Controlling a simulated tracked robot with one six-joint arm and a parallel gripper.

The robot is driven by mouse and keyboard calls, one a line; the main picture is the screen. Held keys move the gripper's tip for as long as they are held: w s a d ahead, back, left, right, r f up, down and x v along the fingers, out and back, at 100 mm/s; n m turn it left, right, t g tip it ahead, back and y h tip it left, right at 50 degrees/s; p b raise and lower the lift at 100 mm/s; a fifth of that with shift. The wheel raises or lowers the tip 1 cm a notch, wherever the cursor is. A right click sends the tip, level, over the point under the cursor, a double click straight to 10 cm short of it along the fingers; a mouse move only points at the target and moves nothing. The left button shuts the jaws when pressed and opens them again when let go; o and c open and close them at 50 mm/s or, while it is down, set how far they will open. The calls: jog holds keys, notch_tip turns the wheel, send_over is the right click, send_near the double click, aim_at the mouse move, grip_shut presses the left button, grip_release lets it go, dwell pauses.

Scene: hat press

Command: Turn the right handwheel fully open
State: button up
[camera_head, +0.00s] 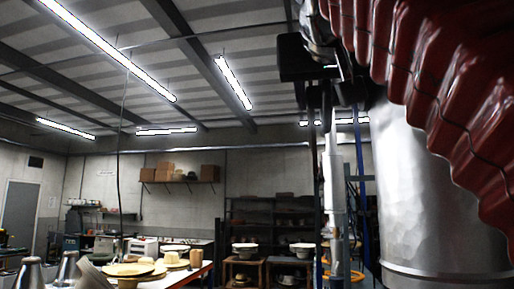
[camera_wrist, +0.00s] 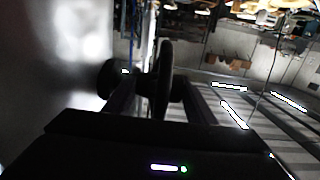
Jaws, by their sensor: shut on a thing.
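A dark, round handwheel (camera_wrist: 163,72) shows nearly edge-on in the wrist view, in the upper middle. My gripper (camera_wrist: 150,90) has one finger on each side of it and is shut on it. I cannot tell which part of the wheel the fingers touch, as the picture is dark there. In the head view my gripper (camera_head: 318,98) hangs at the upper right of centre, below its dark block. I cannot make out the handwheel in the head view. How far the wheel is turned does not show.
A large shiny metal cylinder (camera_head: 430,190) stands close on the right. A pale upright column (camera_head: 333,190) rises below my gripper. A worktable with several hat forms (camera_head: 130,269) is at the lower left. Dark shelves (camera_head: 270,212) stand at the back wall.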

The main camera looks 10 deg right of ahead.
jog(key=shift+w+f, duration=0.1)
jog(key=shift+f, duration=0.1)
jog(key=o, duration=1)
jog(key=shift+r, duration=0.1)
jog(key=shift+o, duration=0.2)
